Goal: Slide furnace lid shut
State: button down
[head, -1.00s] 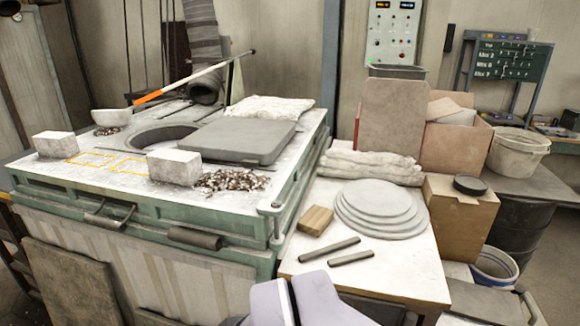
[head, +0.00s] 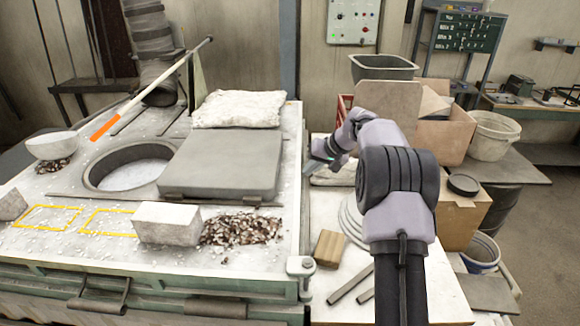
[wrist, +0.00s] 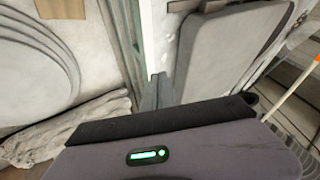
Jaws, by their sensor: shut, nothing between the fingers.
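The grey slab lid (head: 222,160) lies flat on the furnace top, right of the round furnace opening (head: 93,176). Most of the opening is uncovered, and the lid's left edge is at the opening's right side. The lid also shows at the right in the wrist view (wrist: 228,50). My gripper (head: 314,168) is above the furnace's right edge, to the right of the lid and apart from it. Its fingers (wrist: 157,82) are together and empty in the wrist view. Part of the gripper is hidden behind my wrist in the head view.
A white block (head: 167,224) and a pile of brown scrap (head: 240,229) are in front of the lid. A folded white blanket (head: 238,108) lies behind it. An orange-tipped rod (head: 150,88) slants above the furnace's left.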

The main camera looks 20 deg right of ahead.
jog(key=x, duration=0.9)
jog(key=shift+f, duration=0.15)
jog(key=a, duration=0.1)
jog(key=w+a, duration=0.1)
jog(key=a, duration=0.1)
jog(key=shift+w+a, duration=0.3)
jog(key=shift+a, duration=0.1)
